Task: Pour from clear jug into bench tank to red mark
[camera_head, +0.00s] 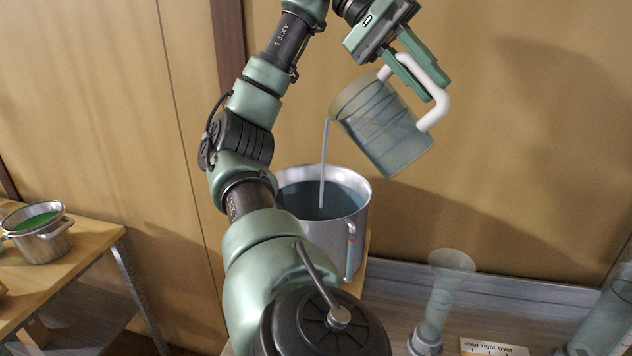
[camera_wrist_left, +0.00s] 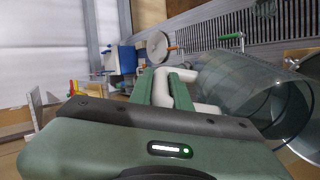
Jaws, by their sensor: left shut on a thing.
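The clear jug (camera_head: 378,125) is tilted to the left above the bench tank, and a thin stream (camera_head: 324,160) runs from its lip into the tank. The bench tank (camera_head: 345,235) is a grey metal pot holding dark blue-grey liquid (camera_head: 320,200). A small strip with red (camera_head: 351,232) shows on its right side; the liquid's height against it I cannot tell. My left gripper (camera_head: 425,82) is shut on the jug's white handle (camera_head: 437,110). In the left wrist view the jug (camera_wrist_left: 250,95) lies to the right of the green fingers (camera_wrist_left: 168,90). My right gripper is not in view.
A clear flared vessel (camera_head: 440,295) stands on the bench right of the tank, near a small printed card (camera_head: 492,347). Another clear vessel (camera_head: 608,315) is at the right edge. A pot with green contents (camera_head: 40,230) stands on a wooden table at left.

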